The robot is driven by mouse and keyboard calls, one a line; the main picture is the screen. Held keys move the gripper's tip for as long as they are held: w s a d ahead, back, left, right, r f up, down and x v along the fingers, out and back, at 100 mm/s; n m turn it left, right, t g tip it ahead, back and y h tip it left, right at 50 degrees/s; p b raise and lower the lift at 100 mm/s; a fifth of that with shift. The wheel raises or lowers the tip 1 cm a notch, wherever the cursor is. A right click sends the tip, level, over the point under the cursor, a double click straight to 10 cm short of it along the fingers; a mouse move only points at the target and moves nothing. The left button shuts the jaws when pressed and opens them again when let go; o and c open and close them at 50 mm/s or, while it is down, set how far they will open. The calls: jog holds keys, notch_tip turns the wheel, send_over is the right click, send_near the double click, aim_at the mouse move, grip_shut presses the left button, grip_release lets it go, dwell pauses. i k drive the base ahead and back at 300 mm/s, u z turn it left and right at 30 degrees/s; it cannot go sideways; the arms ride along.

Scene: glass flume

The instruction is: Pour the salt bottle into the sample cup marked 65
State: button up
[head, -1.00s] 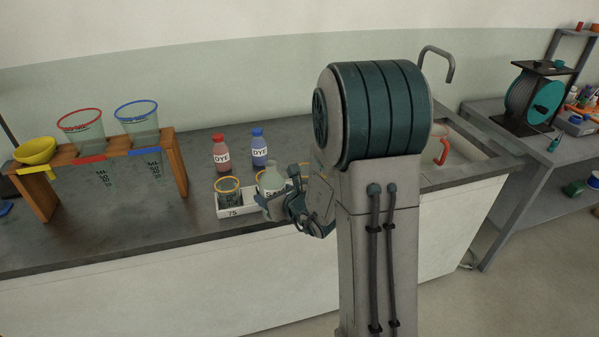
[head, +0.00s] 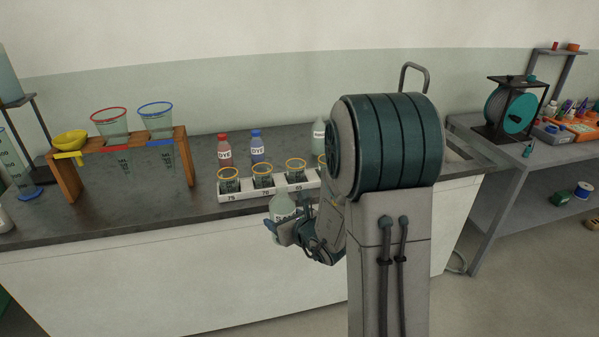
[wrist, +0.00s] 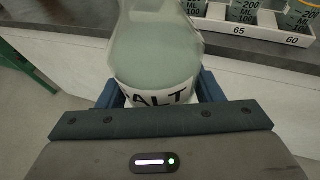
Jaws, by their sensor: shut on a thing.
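My gripper (head: 290,232) is shut on the salt bottle (head: 282,204), a pale greenish bottle with a white label. It holds the bottle roughly upright in front of the counter, below the cup rack. In the wrist view the salt bottle (wrist: 158,55) fills the middle between the fingers, its top out of frame. A white rack (head: 236,196) holds a row of cups with orange rims. The sample cup marked 65 (head: 296,172) is third from the left; in the wrist view this cup (wrist: 243,10) shows at the top right, beside the one marked 60 (wrist: 301,17).
Red (head: 224,151) and blue (head: 257,147) dye bottles stand behind the rack. Another pale bottle (head: 319,136) stands further right, partly behind my arm. A wooden stand (head: 68,180) with funnels is at the left. The counter's front edge lies between bottle and rack.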

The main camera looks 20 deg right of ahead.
aim_at(296, 174)
jog(key=z, duration=0.65)
jog(key=i, duration=1)
